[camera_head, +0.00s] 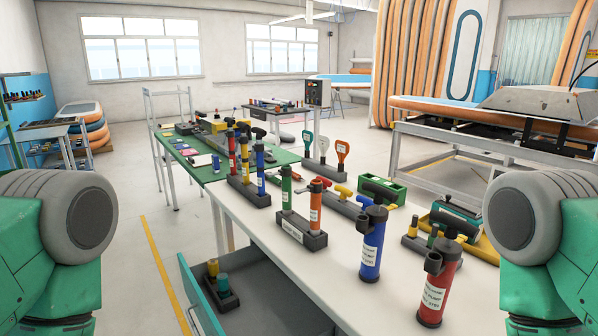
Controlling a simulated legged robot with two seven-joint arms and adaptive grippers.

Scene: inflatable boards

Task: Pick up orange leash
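An orange upright cylinder (315,208) stands beside a green cylinder (286,190) in a dark labelled holder (292,232) on the white table. No coiled cord shows, and I cannot tell which orange thing is the leash. Green and grey parts of my arms show at the left and right edges. Neither of my grippers is in view.
The white table (350,300) holds a blue cylinder (373,245) and a red cylinder (437,285) near its front. An open drawer (196,300) juts out at its left. A green-topped table (195,172) adjoins behind. Floor left of a yellow line (160,265) is clear.

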